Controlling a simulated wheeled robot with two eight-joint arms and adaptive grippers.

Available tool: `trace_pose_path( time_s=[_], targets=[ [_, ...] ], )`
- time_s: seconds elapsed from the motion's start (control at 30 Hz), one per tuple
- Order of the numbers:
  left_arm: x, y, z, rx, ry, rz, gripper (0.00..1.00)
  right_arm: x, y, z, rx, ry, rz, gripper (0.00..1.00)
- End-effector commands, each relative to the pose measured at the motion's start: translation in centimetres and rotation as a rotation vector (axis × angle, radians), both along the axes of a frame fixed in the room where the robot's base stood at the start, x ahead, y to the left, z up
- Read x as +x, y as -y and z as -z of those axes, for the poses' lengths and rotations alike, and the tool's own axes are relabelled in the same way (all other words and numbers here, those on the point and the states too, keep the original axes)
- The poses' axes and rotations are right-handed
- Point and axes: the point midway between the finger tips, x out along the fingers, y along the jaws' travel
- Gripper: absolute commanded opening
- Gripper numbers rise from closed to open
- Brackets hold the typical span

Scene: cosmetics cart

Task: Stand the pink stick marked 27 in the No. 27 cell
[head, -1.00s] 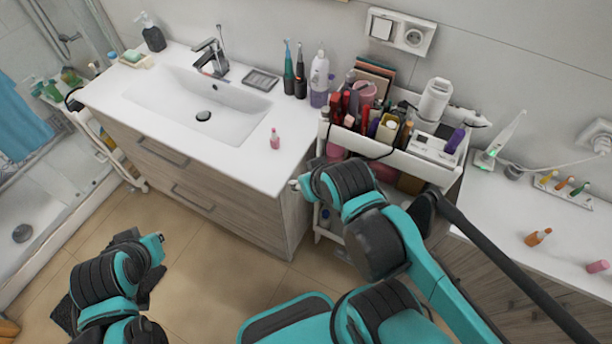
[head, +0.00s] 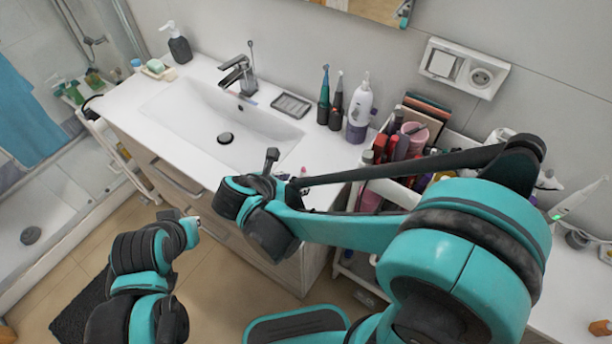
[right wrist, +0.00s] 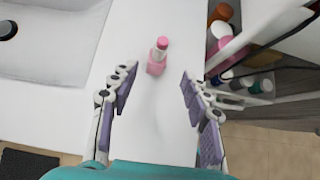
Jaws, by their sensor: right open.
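A pink stick (right wrist: 157,58) stands upright on the white counter in the right wrist view; I cannot read a number on it. In the head view, only a small part of the pink stick (head: 303,171) shows beside my right gripper. My right gripper (right wrist: 158,82) is open, its purple-padded fingers to either side below the stick in the picture, with nothing between them. In the head view, my right gripper (head: 284,172) is over the counter's front edge. My left gripper (head: 192,222) is low in front of the cabinet; its jaws are unclear. I cannot make out the No. 27 cell.
The sink (head: 222,125) lies left of the stick. A cosmetics cart (head: 352,262), partly hidden by my right arm, stands to the right. A white bottle (head: 359,108) and dark toothbrushes (head: 324,98) stand behind. The counter around the stick is clear.

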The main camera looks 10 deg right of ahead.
Motion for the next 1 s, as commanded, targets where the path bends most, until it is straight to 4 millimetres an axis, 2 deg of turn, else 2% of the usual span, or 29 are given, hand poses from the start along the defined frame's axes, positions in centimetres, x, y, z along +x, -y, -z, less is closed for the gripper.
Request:
trace_pose_path(
  time_s=[0.1,0.27,0.5,0.77,0.8,0.97,1.0],
  targets=[
    [0.0,0.0,0.7,0.000,0.000,0.000,0.00,0.7,0.8,1.2,0.001,-0.001,0.004,0.47],
    [0.0,0.0,1.3,0.000,0.000,0.000,0.00,1.6,1.4,2.1,0.002,0.000,0.004,0.47],
    [0.0,0.0,3.0,0.000,0.000,0.000,0.00,3.8,3.1,4.5,0.005,0.000,0.006,0.47],
    [0.0,0.0,3.1,0.000,0.000,0.000,0.00,4.2,3.4,4.8,0.005,0.000,0.002,0.47],
    [0.0,0.0,3.1,0.000,0.000,0.000,0.00,4.2,3.4,4.8,0.005,0.000,0.002,0.45],
    [0.0,0.0,3.1,0.000,0.000,0.000,0.00,4.2,3.4,4.8,0.005,0.000,0.004,0.03],
    [0.0,0.0,3.1,0.000,0.000,0.000,0.00,4.2,3.4,4.8,0.005,0.000,0.004,0.00]
  ],
)
